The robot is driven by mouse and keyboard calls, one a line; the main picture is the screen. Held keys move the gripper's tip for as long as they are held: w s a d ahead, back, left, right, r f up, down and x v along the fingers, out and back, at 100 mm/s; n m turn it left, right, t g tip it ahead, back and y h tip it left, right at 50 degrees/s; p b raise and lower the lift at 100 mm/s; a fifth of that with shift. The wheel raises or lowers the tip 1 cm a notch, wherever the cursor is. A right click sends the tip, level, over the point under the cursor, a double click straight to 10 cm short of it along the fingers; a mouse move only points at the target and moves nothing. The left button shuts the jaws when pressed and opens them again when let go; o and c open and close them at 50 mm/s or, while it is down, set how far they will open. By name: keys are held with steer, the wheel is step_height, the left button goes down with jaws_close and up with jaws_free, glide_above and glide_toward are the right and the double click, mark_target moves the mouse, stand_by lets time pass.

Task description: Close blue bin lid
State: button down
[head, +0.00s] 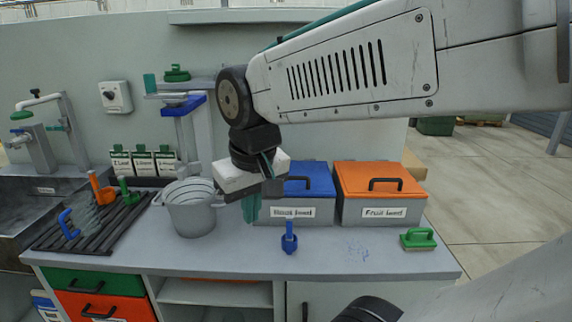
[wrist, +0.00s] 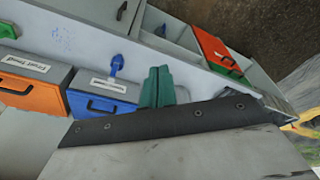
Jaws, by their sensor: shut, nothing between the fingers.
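The blue bin lid (head: 315,178) has a black handle and appears to lie flat on its grey bin (head: 315,213), level with the orange lid beside it. The bin's white label is partly readable. In the wrist view the blue lid (wrist: 98,84) also shows its handle and seems down on the bin. My gripper (head: 251,208), with teal fingers, is shut and empty. It points down near the bin's left end and hides part of the lid and bin in the head view. In the wrist view the shut fingers (wrist: 156,88) appear beside the bin; contact is unclear.
The orange-lidded bin (head: 380,180) stands to the right of the blue one. A grey bucket (head: 190,212) stands left of my gripper. A blue brush (head: 289,238) and green scrubber (head: 418,239) are on the counter, with clear space between them. A black rack (head: 85,230) lies left.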

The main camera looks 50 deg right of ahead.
steer(key=w+d+r+m+t+h, duration=0.1)
steer(key=w+d+m, duration=0.3)
steer(key=d, duration=0.6)
steer(key=w+d+r+m+h, duration=0.1)
steer(key=w+d+h, duration=0.1)
steer(key=w+d, duration=0.65)
steer(key=w+d+r+m+t+h, duration=0.1)
steer(key=w+d+m, duration=0.25)
steer(key=d, duration=0.75)
steer(key=shift+n, duration=0.45)
steer(key=x, duration=1)
steer(key=shift+s+d+f, duration=0.15)
steer(key=shift+d, duration=0.05)
step_height(320, 180, down, 3)
steer(key=shift+s+a+f, duration=0.1)
steer(key=shift+s+a, duration=0.05)
steer(key=shift+a, duration=0.05)
steer(key=shift+s+a+f, duration=0.1)
steer(key=shift+f, duration=0.3)
